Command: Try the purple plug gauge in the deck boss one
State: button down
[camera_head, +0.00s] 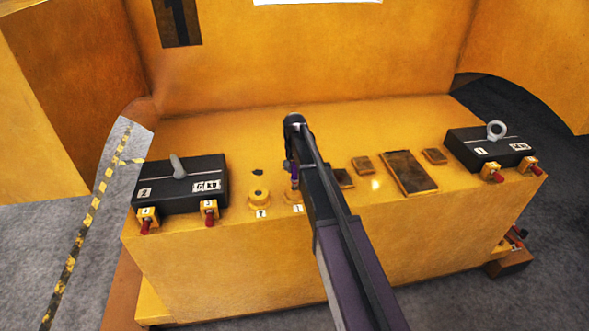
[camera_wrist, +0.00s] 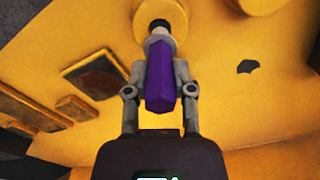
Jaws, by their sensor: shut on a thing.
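My gripper (camera_wrist: 160,72) is shut on the purple plug gauge (camera_wrist: 159,88), with one finger on each side of its handle. The gauge also shows in the head view (camera_head: 291,169), pointing down. Deck boss one (camera_wrist: 142,18) is a yellow round boss with a dark hole, just past the gauge's grey tip. The tip overlaps the hole in the wrist view, and I cannot tell whether it has entered. In the head view, boss one is partly hidden by my arm, above the label 1 (camera_head: 298,209).
Deck boss two (camera_head: 259,198) stands just left of boss one. Rusty plates (camera_head: 411,171) lie to the right. A tall yellow wall (camera_head: 310,60) rises behind.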

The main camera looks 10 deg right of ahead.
aim_at(294, 179)
jog(key=shift+f+b, duration=2.25)
jog(key=shift+r, duration=0.15)
dwell(1.4)
jog(key=shift+r+p, duration=3.05)
jog(key=shift+p, duration=0.15)
